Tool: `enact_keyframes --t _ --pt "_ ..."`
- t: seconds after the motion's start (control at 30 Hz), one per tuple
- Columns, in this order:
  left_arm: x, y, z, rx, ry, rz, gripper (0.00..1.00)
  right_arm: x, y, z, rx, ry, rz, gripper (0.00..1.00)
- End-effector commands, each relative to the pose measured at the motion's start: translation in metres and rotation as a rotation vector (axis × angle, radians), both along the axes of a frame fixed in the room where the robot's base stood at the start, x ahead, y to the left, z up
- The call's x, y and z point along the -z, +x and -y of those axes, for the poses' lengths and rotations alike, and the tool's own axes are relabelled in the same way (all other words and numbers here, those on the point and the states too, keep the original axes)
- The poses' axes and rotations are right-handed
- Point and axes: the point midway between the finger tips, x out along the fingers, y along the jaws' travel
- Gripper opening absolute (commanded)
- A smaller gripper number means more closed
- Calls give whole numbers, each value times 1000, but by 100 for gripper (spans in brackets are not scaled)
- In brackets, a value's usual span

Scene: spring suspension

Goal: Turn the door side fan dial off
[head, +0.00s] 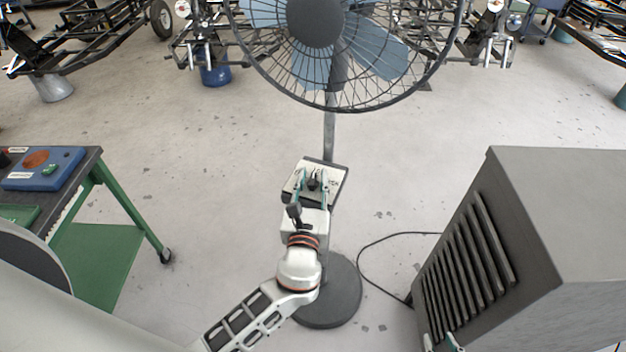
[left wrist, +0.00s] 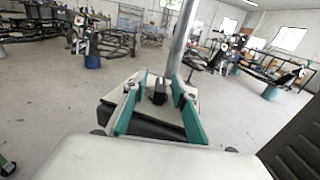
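The fan (head: 316,22) stands on a pole (head: 329,135) with a round dark base (head: 335,292). A pale control box (head: 335,172) with a dark edge is fixed on the pole and carries a small black dial (head: 313,184). My left gripper (head: 313,180) is open at the box, its fingers on either side of the dial. In the left wrist view the dial (left wrist: 159,91) shows between the spread teal fingers (left wrist: 157,84); I cannot tell if they touch it. My right gripper (head: 442,343) shows only its tips at the bottom edge, apart and empty.
A grey louvered cabinet (head: 575,220) stands at the right. A green cart (head: 93,250) with a blue control box (head: 42,169) is at the left. A black cable (head: 385,239) lies on the floor between fan and cabinet. Vehicle frames (head: 75,40) stand behind.

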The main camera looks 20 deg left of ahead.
Motion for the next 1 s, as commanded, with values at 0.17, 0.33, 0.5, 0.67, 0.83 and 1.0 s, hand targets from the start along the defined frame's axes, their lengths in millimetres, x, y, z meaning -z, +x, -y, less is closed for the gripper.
enact_keyframes --t 0.17,0.33,0.5,0.67,0.83,1.0 --pt "1 0 0 1 1 -2 27 1 0 0 0 -1 -2 29" --pt "2 -3 1 2 -1 -3 27 2 -1 -1 4 3 -6 29" --pt "2 -23 5 2 0 -4 27 2 -1 -1 3 2 -4 29" --pt "3 -55 11 3 -1 -6 27 2 -1 -1 2 2 -3 29" --pt "2 -88 17 2 0 -5 27 1 -1 0 2 2 -3 29" --pt "2 -109 21 2 -1 -3 27 1 -1 0 2 2 -3 29"
